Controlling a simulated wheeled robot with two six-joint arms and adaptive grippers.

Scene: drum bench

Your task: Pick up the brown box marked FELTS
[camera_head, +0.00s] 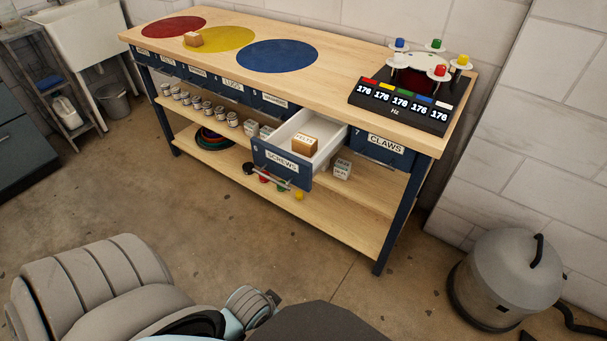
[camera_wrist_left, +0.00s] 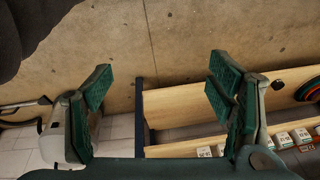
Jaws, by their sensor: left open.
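The brown box marked FELTS (camera_head: 305,144) sits inside the pulled-out white-lined drawer (camera_head: 326,135), whose blue front is labelled SCREWS. The box is upright, with its label facing forward. In the left wrist view my left gripper (camera_wrist_left: 160,88) is open and empty, with its green fingers wide apart over the floor and bench edge. The FELTS box cannot be made out in that view. In the head view only part of my arm shows at the bottom, well short of the drawer. My right gripper is not in view.
Another brown box (camera_head: 194,39) stands on the yellow circle (camera_head: 228,39). A drawer labelled CLAWS (camera_head: 385,144) is closed beside the open one. The display unit (camera_head: 398,105) stands on the right end. A grey canister (camera_head: 508,275) stands right of the bench; the floor in front is clear.

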